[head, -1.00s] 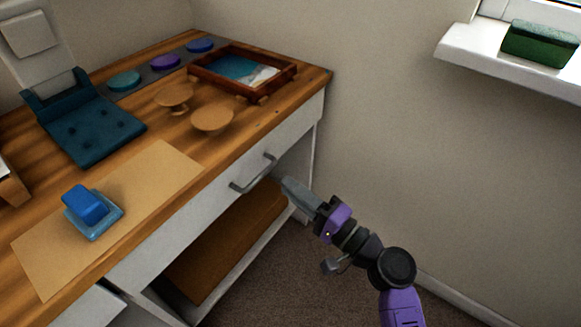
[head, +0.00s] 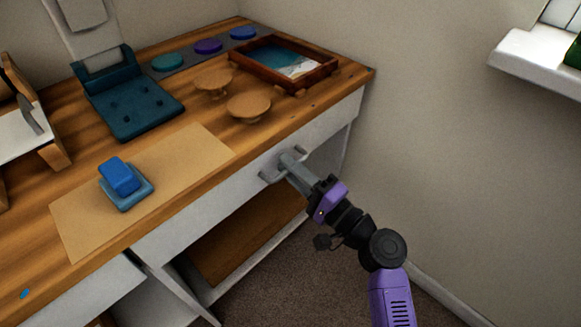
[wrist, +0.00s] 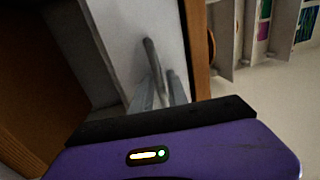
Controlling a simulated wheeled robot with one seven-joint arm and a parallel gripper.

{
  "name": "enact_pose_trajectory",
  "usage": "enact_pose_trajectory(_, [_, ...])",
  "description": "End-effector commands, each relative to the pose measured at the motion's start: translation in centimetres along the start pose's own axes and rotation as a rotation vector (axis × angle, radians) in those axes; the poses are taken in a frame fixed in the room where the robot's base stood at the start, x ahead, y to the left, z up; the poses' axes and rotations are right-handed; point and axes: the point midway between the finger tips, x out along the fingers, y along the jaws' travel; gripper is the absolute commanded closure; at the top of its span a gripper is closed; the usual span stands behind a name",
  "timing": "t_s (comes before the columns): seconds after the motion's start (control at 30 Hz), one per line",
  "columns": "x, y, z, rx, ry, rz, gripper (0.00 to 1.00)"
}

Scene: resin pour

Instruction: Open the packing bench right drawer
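The right drawer of the packing bench has a white front (head: 205,213) just below the wooden top, and it looks shut. Its grey bar handle (head: 267,178) is partly hidden by my gripper (head: 290,162) in the head view. My gripper's fingertips are at the handle, near its middle. In the wrist view the handle (wrist: 151,55) runs down between the two grey fingers (wrist: 161,90), which stand apart on either side of it. I cannot tell whether either finger touches the bar.
An open shelf with a brown board (head: 245,240) lies under the drawer. The wooden bench top (head: 185,110) holds a framed tray (head: 325,68), two round stands, a teal press and a blue block (head: 121,177). Floor to the right is clear up to the wall.

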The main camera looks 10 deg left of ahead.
Motion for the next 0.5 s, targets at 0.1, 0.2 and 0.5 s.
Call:
enact_pose_trajectory(0.1, [0.00,-0.01,0.00,0.000,0.000,0.000,0.80])
enact_pose_trajectory(0.2, [-0.01,-0.02,0.00,0.000,0.000,0.000,0.92])
enact_pose_trajectory(0.5, [-0.03,0.00,-0.01,0.000,0.001,0.000,1.00])
